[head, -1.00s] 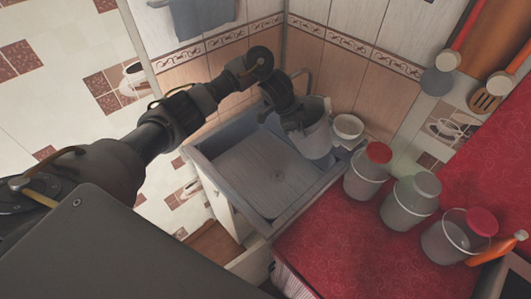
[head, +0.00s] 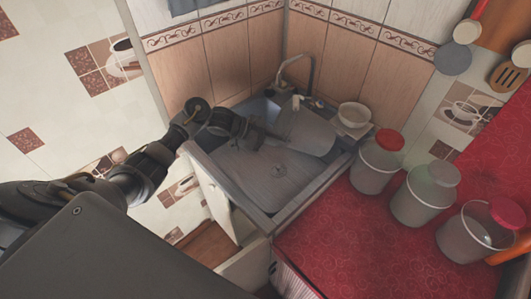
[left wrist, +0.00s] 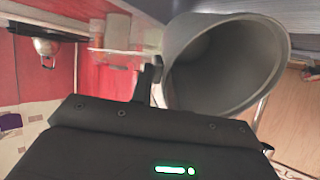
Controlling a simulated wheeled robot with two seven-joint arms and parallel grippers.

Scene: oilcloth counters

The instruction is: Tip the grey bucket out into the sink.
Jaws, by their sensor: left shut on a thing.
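The grey bucket (head: 308,134) is tipped well over onto its side above the far right part of the grey sink (head: 235,188). My left gripper (head: 280,135) is shut on the bucket near its rim, at its left side. In the left wrist view the bucket (left wrist: 245,85) shows its open mouth towards the camera, and its inside looks plain grey with nothing to be made out in it. The sink floor shows only its drain, with no contents that I can tell. My right gripper is out of view.
A tap (head: 312,72) stands behind the bucket in the sink's back corner. A white bowl (head: 354,115) sits on the right ledge. Tiled walls close off the back.

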